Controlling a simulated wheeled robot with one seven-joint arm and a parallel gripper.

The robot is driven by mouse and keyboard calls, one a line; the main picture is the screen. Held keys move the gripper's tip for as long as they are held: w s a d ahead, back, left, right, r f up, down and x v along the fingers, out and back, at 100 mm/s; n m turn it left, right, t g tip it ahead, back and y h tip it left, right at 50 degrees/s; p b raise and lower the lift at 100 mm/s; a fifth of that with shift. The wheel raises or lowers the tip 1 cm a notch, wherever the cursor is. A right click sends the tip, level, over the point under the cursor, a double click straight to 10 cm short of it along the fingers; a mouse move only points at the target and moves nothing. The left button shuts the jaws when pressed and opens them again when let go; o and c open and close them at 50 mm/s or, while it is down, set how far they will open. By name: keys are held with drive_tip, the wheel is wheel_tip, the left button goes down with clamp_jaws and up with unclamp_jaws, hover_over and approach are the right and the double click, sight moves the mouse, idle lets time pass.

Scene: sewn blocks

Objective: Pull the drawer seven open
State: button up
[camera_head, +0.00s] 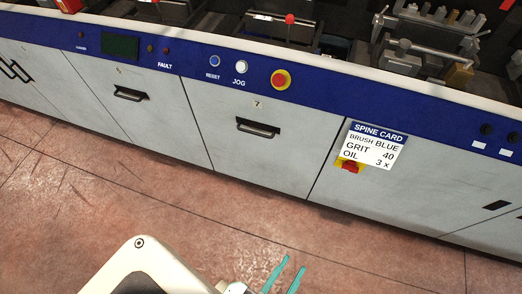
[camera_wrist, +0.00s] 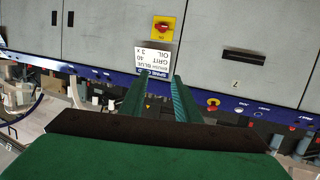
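Drawer seven (camera_head: 240,160) is a pale grey front panel of the long machine, marked with a small "7" above a dark recessed bar handle (camera_head: 257,128). It looks shut, flush with the panels beside it. In the wrist view, which is upside down, its handle (camera_wrist: 243,57) shows at the right. My gripper (camera_head: 295,262) has two teal fingers, apart and empty, over the floor in front of the machine, clear of the handle. In the wrist view the fingers (camera_wrist: 159,76) point toward the spine card area, to the left of the handle.
A spine card (camera_head: 374,146) and a red-yellow switch (camera_head: 349,166) are on the panel right of drawer seven. Another handled panel (camera_head: 130,95) is to its left. Buttons, including a red emergency stop (camera_head: 281,79), line the blue strip above. The brownish floor (camera_head: 60,190) in front is clear.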

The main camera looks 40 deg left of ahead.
drive_tip(key=w+a+f+n+y, duration=0.3)
drive_tip(key=w+a+f+n, duration=0.3)
drive_tip(key=a+f, duration=0.15)
drive_tip(key=n+y, duration=0.2)
drive_tip(key=n, duration=1.3)
approach(257, 133)
drive_tip(key=x, duration=1)
drive_tip(key=shift+a+f, duration=0.1)
drive_tip(key=shift+f, duration=0.25)
clamp_jaws()
